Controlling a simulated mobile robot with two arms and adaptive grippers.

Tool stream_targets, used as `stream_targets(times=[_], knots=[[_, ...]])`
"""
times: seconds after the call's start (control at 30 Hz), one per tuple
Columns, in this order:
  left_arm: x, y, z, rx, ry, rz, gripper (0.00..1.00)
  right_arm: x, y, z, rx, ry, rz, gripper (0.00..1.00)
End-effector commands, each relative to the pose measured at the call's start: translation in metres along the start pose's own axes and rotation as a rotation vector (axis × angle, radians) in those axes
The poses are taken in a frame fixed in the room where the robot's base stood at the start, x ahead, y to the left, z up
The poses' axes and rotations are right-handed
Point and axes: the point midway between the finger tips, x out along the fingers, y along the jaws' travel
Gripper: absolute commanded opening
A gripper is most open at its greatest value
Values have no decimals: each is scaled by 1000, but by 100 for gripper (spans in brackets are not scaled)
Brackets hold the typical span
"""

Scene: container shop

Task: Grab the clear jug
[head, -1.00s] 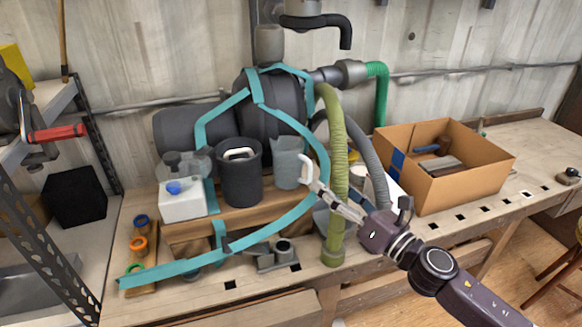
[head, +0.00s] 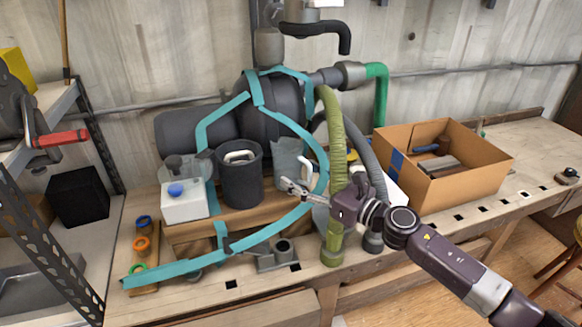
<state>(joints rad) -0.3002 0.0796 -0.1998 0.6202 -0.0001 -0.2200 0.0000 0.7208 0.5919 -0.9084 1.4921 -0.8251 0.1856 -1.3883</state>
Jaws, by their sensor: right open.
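The clear jug (head: 287,158) is a translucent grey pitcher with a pale handle on its right side. It stands on the wooden riser, just right of a dark grey bucket. My right gripper (head: 286,186) is open and in front of the jug, at about its lower part, with its fingers pointing left. Its fingers overlap the jug's lower edge in the picture, and I cannot tell whether they touch it. I see nothing between the fingers. My left gripper is not in view.
The dark bucket (head: 240,180) stands close on the jug's left. A teal strap (head: 290,218) loops in front of the riser. A green hose (head: 333,140) rises just right of the jug. A cardboard box (head: 460,190) sits farther right. A white container (head: 184,203) stands at left.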

Motion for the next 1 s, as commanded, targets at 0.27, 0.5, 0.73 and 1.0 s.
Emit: stream_targets(times=[0.27, 0.5, 0.73, 1.0], knots=[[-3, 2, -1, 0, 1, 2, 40, 28, 0, 1, 1, -1, 1, 62], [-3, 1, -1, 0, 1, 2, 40, 28, 0, 0, 1, -1, 0, 58], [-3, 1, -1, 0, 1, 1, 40, 28, 0, 0, 1, -1, 0, 33], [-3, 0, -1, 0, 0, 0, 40, 28, 0, 1, 1, -2, 0, 24]])
